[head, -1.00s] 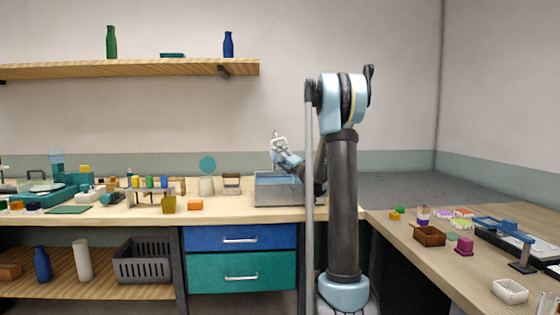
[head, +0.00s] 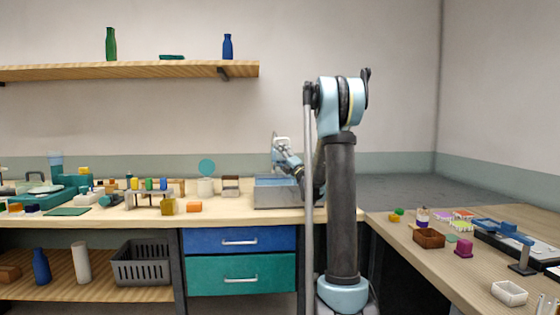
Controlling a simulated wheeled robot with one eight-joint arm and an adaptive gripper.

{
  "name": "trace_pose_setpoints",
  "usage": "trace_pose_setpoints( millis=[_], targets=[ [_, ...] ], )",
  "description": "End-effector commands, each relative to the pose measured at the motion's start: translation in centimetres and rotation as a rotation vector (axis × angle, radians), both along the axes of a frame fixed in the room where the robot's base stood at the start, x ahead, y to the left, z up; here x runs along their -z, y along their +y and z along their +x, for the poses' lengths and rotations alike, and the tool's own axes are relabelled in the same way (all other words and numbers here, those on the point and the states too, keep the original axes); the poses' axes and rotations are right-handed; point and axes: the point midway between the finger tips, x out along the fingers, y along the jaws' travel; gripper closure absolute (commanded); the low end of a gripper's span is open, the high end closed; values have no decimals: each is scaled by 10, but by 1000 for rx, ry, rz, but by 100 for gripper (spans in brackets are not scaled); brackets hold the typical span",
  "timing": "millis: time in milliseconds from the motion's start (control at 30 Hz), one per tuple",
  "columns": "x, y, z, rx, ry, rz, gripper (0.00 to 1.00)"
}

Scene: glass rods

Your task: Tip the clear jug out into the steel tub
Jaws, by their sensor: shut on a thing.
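The steel tub (head: 290,199) stands on the wooden bench, just left of my arm, with a light blue surface showing inside its rim. My gripper (head: 283,149) is above the tub's back part, higher than the rim. It is shut on a small pale, see-through shape, which looks like the clear jug (head: 280,139). The jug is small and faint against the wall, so its exact tilt and what it contains cannot be told. No stream between jug and tub can be made out.
A shelf (head: 130,70) hangs above left. A second table (head: 460,265) with small items is at the right.

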Motion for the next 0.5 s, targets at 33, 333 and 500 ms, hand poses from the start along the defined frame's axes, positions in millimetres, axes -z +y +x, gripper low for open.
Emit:
trace_pose_setpoints(
  millis=[33, 333, 500],
  targets=[
    [0, 0, 0, 0, 1, 7, 72],
    [0, 0, 0, 0, 0, 6, 72],
    [-3, -2, 0, 0, 2, 51, 72]
  ],
)
